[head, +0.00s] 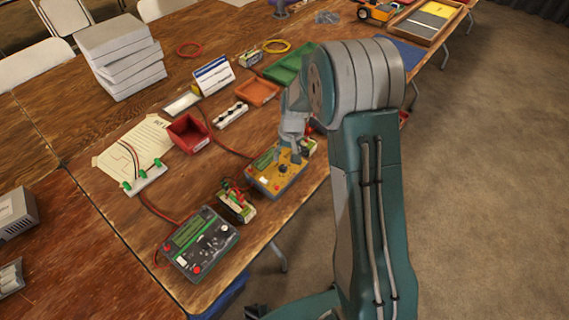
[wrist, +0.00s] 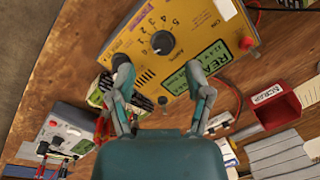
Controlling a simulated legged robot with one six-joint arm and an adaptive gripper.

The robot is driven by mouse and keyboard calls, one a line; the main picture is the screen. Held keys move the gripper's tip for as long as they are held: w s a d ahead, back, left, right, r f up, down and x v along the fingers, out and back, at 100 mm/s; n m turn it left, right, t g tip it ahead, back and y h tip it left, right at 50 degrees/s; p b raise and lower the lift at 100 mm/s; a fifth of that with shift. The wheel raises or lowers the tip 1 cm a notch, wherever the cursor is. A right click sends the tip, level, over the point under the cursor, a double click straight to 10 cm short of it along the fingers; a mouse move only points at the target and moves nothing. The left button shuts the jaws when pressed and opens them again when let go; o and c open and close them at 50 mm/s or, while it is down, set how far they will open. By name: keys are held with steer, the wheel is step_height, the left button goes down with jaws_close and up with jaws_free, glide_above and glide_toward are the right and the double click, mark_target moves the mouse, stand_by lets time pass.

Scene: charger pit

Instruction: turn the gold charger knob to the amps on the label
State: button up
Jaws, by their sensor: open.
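The gold charger (head: 268,182) sits near the table's front edge, with a lit green screen reading "READY" in the wrist view (wrist: 213,61). Its round dark knob (wrist: 162,42) stands on the face with a ring of numbers around it. I cannot tell clearly which number its pointer marks. My gripper (wrist: 158,70) is open and empty. Its two fingers are apart, over the charger's lower edge, short of the knob on either side. In the head view my gripper (head: 294,143) is just above the charger and partly covers it. No readable amps label shows.
A grey-green charger (head: 202,240) and a battery with red leads (head: 237,203) stand left of the gold charger. A red scrap bin (head: 188,133), a white power strip (head: 230,115), an orange tray (head: 257,91) and a blue-white card (head: 213,75) lie behind. Bare floor lies right.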

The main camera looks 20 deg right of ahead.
mark_target(284, 167)
steer(key=f, duration=0.2)
steer(key=a+f, duration=0.1)
steer(key=shift+a+f, duration=0.1)
steer(key=shift+f, duration=0.55)
steer(key=shift+d, duration=0.2)
steer(key=c, duration=0.3)
steer(key=shift+a, duration=0.1)
jaws_close()
steer(key=shift+s+f+m+y, duration=0.1)
steer(key=shift+m+y, duration=0.3)
steer(key=shift+m, duration=2.4)
